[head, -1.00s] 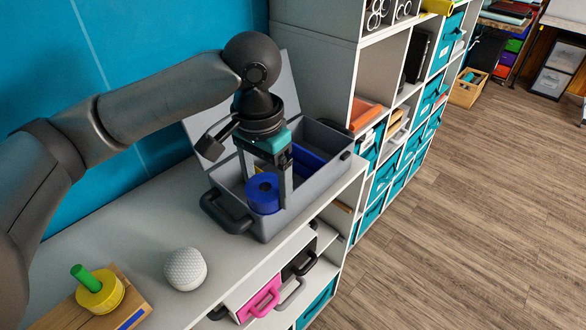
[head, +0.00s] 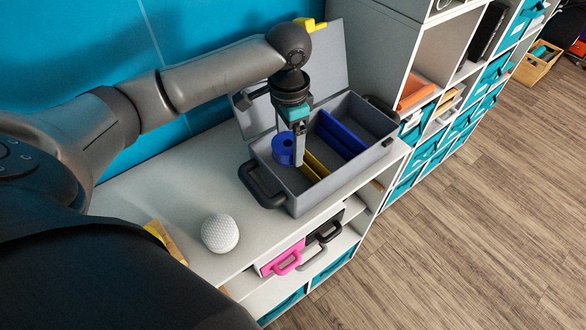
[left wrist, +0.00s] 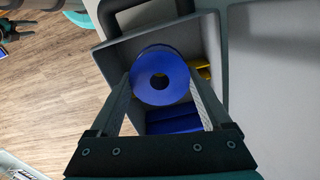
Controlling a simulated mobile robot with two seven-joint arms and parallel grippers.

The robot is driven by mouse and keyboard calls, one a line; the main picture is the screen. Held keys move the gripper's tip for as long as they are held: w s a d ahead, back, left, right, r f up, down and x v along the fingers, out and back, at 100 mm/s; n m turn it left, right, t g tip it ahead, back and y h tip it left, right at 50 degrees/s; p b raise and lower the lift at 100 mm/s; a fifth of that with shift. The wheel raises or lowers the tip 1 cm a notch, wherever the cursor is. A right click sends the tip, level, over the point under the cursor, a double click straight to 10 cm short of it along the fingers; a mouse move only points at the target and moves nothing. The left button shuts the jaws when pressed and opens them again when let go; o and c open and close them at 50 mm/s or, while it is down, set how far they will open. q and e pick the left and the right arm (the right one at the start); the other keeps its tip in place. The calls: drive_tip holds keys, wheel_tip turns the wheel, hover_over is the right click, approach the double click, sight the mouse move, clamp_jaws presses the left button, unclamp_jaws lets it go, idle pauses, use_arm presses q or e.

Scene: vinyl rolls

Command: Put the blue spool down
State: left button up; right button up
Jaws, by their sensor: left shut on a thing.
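The blue spool (head: 284,150) is a short cylinder with a hole through its middle. My left gripper (head: 299,155) is shut on it, one finger on each side. In the head view the spool is over the near left part of the open grey box (head: 283,194). In the left wrist view the spool (left wrist: 159,76) sits between the fingertips (left wrist: 160,84), with the grey box (left wrist: 122,52) below and around it. I cannot tell whether it touches the box's floor.
The box holds yellow (head: 314,165) and blue (head: 340,136) pieces, with its lid open behind. A white dimpled ball (head: 220,233) is on the shelf top (head: 205,175), beside a partly hidden wooden piece (head: 165,240). Bare shelf top lies left of the box.

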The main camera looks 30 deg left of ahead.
use_arm(q)
hover_over(290, 181)
wheel_tip(290, 181, down, 5)
drive_tip(key=shift+f, duration=0.2)
drive_tip(key=shift+f+b, duration=0.3)
drive_tip(key=shift+f, duration=0.2)
wheel_tip(290, 181, down, 3)
drive_tip(key=shift+f, duration=0.2)
drive_tip(key=shift+f+b, duration=0.3)
use_arm(e)
drive_tip(key=shift+w+d+f, duration=0.2)
drive_tip(key=shift+w+f, duration=0.4)
drive_tip(key=shift+w, duration=0.15)
use_arm(q)
drive_tip(key=shift+f, duration=0.1)
use_arm(e)
drive_tip(key=shift+s, duration=0.1)
use_arm(q)
drive_tip(key=o, duration=1.6)
drive_tip(key=shift+c, duration=0.2)
use_arm(e)
drive_tip(key=shift+s, duration=0.15)
